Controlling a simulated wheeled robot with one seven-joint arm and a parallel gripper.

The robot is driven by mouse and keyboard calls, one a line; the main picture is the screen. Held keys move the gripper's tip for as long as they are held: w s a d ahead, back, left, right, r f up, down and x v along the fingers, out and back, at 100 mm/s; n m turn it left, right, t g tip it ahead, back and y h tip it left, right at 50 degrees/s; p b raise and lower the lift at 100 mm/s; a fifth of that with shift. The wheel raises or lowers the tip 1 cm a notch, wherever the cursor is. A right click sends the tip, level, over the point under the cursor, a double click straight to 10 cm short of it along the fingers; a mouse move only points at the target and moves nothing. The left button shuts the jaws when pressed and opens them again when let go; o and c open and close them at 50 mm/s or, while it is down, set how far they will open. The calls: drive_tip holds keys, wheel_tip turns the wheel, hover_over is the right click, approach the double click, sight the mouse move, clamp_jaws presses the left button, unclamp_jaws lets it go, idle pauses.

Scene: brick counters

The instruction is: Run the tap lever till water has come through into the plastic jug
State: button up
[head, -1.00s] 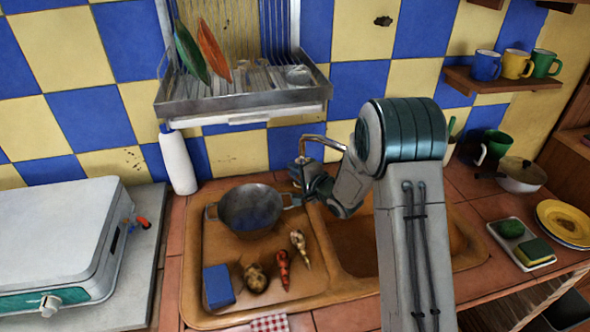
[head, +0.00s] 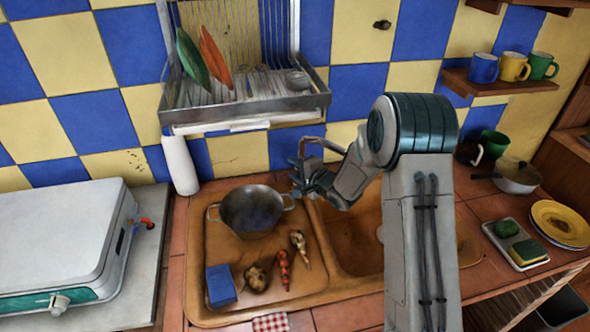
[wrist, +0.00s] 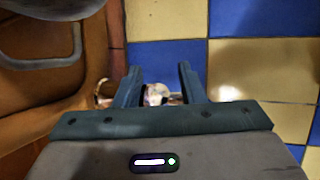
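The metal tap (head: 322,143) stands at the back of the sink, its bent spout showing above my gripper (head: 305,185). The lever is not clearly visible; my gripper and arm cover the tap's lower part. In the wrist view my gripper (wrist: 160,88) has its two fingers apart. A small pale, shiny thing (wrist: 157,94) shows between them; I cannot tell what it is or whether it is touched. I see no plastic jug. A grey two-handled metal pot (head: 252,209) stands on the drainboard left of my gripper. I see no running water.
The brown sink (head: 345,255) has its basin partly behind my arm. A blue sponge-like block (head: 220,286) and several vegetables lie on the drainboard. A stove (head: 62,240) is at left.

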drive_tip(key=b+v, duration=0.2)
drive_tip(key=v, duration=1.1)
drive_tip(key=shift+s+d, duration=0.25)
drive_tip(key=shift+s, duration=0.05)
idle(2.6)
